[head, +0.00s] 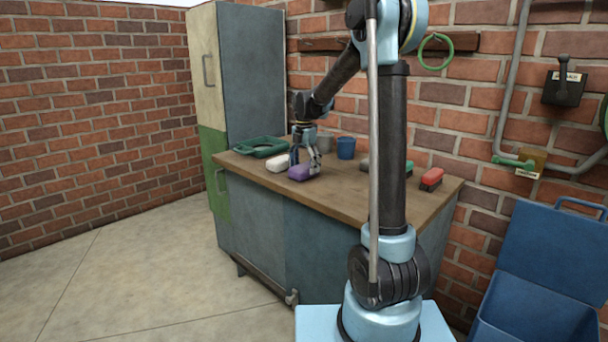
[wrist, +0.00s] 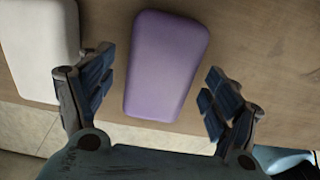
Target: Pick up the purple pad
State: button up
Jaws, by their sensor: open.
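The purple pad (head: 300,173) lies on the wooden worktop near its front edge. In the wrist view the purple pad (wrist: 167,65) is a rounded block seen from above, its near end between my open fingers. My gripper (head: 306,160) is just above the pad, pointing down. In the wrist view my gripper (wrist: 155,97) has one finger to each side of the pad, with a gap on both sides. A white pad (wrist: 38,50) lies left of the purple one, close to the left finger; it also shows in the head view (head: 278,165).
The worktop (head: 345,198) also holds a green tray (head: 262,148), a blue cup (head: 346,148), a grey cup (head: 323,143) and a red brush-like block (head: 431,179). A tall cabinet (head: 248,75) stands at the left and a brick wall behind. A blue bin (head: 540,270) is at right.

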aim_at(304, 166)
jog(key=shift+f, duration=0.85)
jog(key=c, duration=1.2)
jog(key=shift+r, duration=0.15)
notch_tip(304, 166, up, 10)
jog(key=shift+f, duration=0.1)
